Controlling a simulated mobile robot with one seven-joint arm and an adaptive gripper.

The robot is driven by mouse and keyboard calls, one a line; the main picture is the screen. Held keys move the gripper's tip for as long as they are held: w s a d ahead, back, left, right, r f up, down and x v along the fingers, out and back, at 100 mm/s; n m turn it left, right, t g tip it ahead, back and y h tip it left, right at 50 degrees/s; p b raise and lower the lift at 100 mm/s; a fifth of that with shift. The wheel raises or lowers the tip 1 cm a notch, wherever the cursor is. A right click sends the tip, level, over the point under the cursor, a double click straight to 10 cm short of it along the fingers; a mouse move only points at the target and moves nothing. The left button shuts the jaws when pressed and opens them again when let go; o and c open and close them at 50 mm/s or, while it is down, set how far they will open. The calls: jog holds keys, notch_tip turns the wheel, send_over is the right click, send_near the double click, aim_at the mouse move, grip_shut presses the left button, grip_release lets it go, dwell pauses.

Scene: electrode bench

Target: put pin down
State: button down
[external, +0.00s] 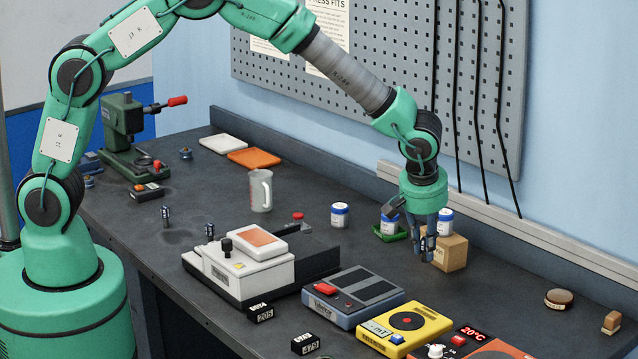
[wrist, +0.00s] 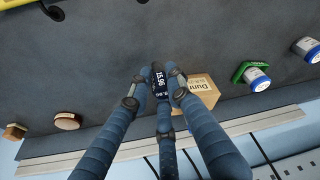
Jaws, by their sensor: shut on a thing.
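My gripper (external: 426,250) points down at the right part of the bench, beside a small cardboard box (external: 456,254). Its fingers are shut on a dark pin with white print, reading about 15.96 in the wrist view (wrist: 158,76). In the external view the fingers mostly hide the pin. The fingertips are low, close to the bench top (external: 400,270); I cannot tell whether the pin touches it. Two similar small dark pins stand farther left on the bench, one (external: 166,216) by the green press and one (external: 210,232) by the white device.
The box (wrist: 200,93) is right beside the fingers. A blue-grey device (external: 352,298) and a yellow meter (external: 410,328) lie in front.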

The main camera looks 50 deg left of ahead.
aim_at(425, 261)
jog(key=shift+f, duration=0.4)
jog(key=shift+f+b, duration=0.35)
jog(key=shift+f, duration=2.15)
jog(key=shift+f, duration=0.2)
jog(key=c, duration=1.6)
grip_release()
jog(key=shift+r, duration=0.2)
jog(key=p+v, duration=0.1)
jog(key=v, duration=1.1)
jog(key=shift+d, duration=0.1)
